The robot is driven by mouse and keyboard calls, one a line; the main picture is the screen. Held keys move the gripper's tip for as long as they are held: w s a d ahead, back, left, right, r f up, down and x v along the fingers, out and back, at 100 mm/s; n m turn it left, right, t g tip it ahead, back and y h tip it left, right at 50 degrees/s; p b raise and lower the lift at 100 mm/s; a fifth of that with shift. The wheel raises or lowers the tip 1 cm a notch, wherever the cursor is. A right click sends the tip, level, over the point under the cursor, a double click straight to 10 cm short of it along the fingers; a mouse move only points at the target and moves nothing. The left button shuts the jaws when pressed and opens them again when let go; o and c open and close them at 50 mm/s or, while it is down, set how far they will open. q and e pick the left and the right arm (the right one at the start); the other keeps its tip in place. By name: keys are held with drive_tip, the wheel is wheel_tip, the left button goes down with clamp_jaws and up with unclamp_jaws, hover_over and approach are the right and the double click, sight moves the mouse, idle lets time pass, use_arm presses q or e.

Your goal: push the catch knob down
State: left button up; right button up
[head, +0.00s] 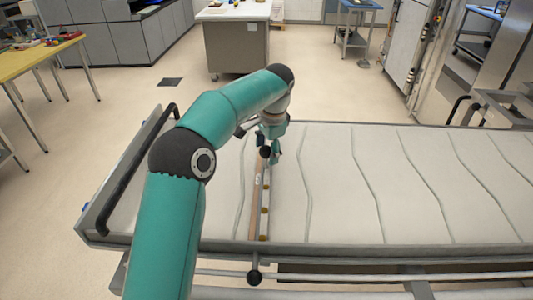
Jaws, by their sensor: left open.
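A round black knob (254,278) sits on the metal bar along the near edge of the loader, below the canvas bed; I take it for the catch knob. My left arm reaches over the bed from the left. My left gripper (272,152) is open above the bed, well beyond this knob and apart from it. Another dark ball shape (265,152) shows right at the gripper; I cannot tell whether they touch. My right gripper is out of view.
The loader bed (400,185) has pale canvas with wavy seams. A narrow wooden strip (257,205) lies across it under my gripper. A black handle bar (138,172) runs along the left end. A yellow table (38,58) and a grey cabinet (236,45) stand beyond open floor.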

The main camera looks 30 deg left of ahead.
use_arm(q)
drive_tip(key=shift+f, duration=0.6)
clamp_jaws()
